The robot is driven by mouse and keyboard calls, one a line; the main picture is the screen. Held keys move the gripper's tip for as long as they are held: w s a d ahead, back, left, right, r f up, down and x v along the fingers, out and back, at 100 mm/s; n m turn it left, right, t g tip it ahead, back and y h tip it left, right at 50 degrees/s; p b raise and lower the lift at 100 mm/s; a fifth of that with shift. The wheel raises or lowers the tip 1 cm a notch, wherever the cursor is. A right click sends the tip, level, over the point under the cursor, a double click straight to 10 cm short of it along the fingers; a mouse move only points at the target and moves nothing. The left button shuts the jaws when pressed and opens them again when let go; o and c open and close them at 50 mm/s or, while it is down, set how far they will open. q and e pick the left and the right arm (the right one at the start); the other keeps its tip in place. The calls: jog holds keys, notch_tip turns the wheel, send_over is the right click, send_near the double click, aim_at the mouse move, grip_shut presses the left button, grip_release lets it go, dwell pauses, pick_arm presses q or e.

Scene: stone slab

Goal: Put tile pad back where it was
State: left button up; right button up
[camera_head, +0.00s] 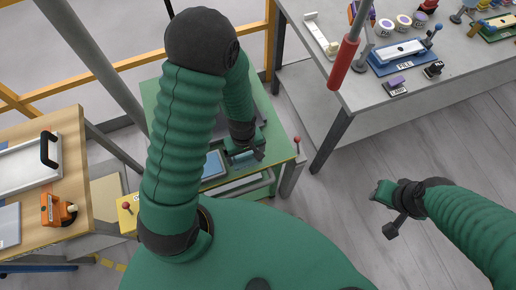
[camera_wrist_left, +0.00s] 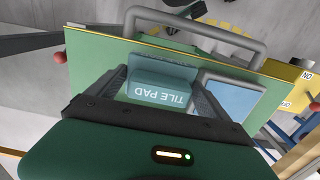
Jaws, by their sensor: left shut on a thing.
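The tile pad (camera_wrist_left: 160,88) is a teal block with white lettering reading TILE PAD, seen in the left wrist view. My left gripper (camera_wrist_left: 155,100) is shut on it, with one dark finger on each side. In the head view my left gripper (camera_head: 246,155) is over the front right part of a green-topped table (camera_head: 277,137), and the tile pad is too small to make out there. I cannot tell whether the pad touches the table. My right gripper (camera_head: 383,208) is over the floor at the right, and its jaw state is unclear.
A light-blue panel (camera_head: 213,165) lies on the green table beside my left gripper. A grey handle bar (camera_wrist_left: 215,35) runs along the table's edge. A grey bench (camera_head: 440,80) with labelled items stands at the upper right, a wooden bench (camera_head: 75,160) at the left.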

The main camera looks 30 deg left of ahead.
pick_arm(q)
jog(key=w, duration=0.2)
jog(key=w+d, duration=0.1)
jog(key=w, duration=0.2)
jog(key=shift+w+d+f+p, duration=0.15)
jog(key=shift+w+d+p, duration=0.15)
jog(key=shift+w, duration=0.1)
jog(key=f, duration=0.3)
jog(key=shift+w+a+f, duration=0.15)
jog(key=shift+a+f, duration=0.1)
jog(key=shift+f, duration=0.15)
jog(key=o, duration=1.3)
jog(key=shift+d, duration=0.15)
